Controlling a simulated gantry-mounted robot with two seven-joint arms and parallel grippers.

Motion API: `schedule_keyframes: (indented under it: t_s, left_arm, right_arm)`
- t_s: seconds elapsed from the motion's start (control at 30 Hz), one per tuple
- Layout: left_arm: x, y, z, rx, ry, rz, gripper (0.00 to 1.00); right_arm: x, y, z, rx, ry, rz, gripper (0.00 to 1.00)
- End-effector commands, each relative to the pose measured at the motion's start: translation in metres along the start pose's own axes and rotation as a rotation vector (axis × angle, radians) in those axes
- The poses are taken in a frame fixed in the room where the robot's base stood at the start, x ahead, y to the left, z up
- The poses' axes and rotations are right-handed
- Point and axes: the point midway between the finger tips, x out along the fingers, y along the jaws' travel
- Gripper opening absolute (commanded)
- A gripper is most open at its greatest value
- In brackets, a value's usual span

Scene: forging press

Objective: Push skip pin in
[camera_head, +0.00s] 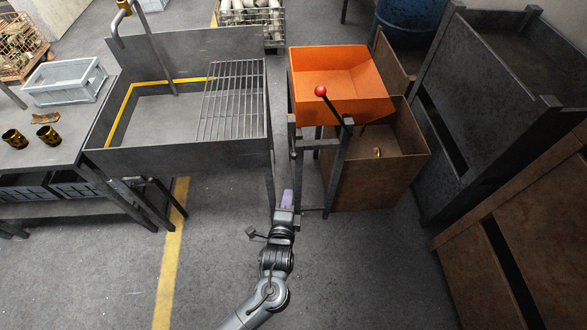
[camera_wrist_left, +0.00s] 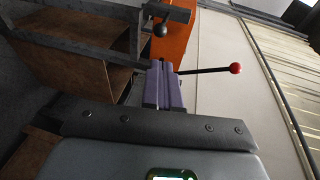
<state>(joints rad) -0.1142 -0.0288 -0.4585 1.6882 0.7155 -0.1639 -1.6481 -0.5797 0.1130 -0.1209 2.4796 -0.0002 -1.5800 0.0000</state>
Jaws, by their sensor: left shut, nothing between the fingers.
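The orange skip (camera_head: 335,82) sits on a dark steel frame above a brown bin, and its orange side also shows in the left wrist view (camera_wrist_left: 177,42). A lever with a red ball knob (camera_head: 320,91) stands at its front; the knob also shows in the left wrist view (camera_wrist_left: 236,68). A dark round knob (camera_wrist_left: 160,30), possibly the skip pin, sits by a bracket beside the orange side; I cannot make it out in the head view. My left gripper (camera_head: 287,198), with purple fingers, is shut and empty, low in front of the frame. My right gripper is not in view.
A grey wash tank with a wire grid (camera_head: 232,100) stands left of the skip. The brown bin (camera_head: 370,185) is below the skip, with a small gold part (camera_head: 377,152) inside. Large dark cabinets close off the right. The floor in front is clear.

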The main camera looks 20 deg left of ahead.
Motion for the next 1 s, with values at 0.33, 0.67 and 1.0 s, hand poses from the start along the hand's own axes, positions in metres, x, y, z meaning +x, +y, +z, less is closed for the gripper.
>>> schedule_keyframes:
  t_s: [0.33,0.67,1.0]
  left_arm:
    - [0.001,0.0,0.0,-0.001,0.0,0.0,0.0]
    - [0.031,0.0,0.0,-0.001,-0.001,-0.002,0.0]
    - [0.093,0.001,0.0,-0.001,-0.001,-0.001,0.0]
  right_arm:
    - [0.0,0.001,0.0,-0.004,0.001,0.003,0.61]
    - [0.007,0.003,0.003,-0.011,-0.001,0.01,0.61]
    - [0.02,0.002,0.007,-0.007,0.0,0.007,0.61]
